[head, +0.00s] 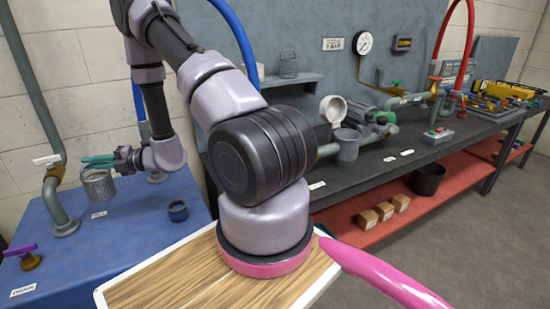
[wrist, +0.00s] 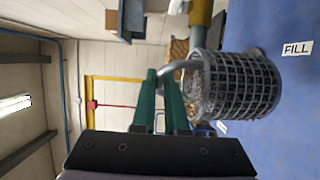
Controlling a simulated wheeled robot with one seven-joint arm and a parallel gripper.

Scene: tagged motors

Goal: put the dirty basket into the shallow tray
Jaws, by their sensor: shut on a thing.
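My gripper (head: 112,160), with green fingers, is at the left in the head view, above the blue table. It is shut on the handle of a grey mesh basket (head: 98,187), which hangs just below the fingers. In the wrist view the green fingers (wrist: 163,84) close on the bent handle, and the basket (wrist: 240,85) is to their right, with grey-brown patches showing at its mouth. The basket appears to be held above the tabletop; the gap is hard to judge. I cannot make out a shallow tray with certainty in either view.
The blue table (head: 130,250) carries a pipe with a valve (head: 60,205), a purple-handled tap (head: 25,257) and a small dark blue ring (head: 178,211). Another mesh basket (head: 288,64) stands on a wall shelf. A dark bench (head: 400,155) with cups and pipes runs right.

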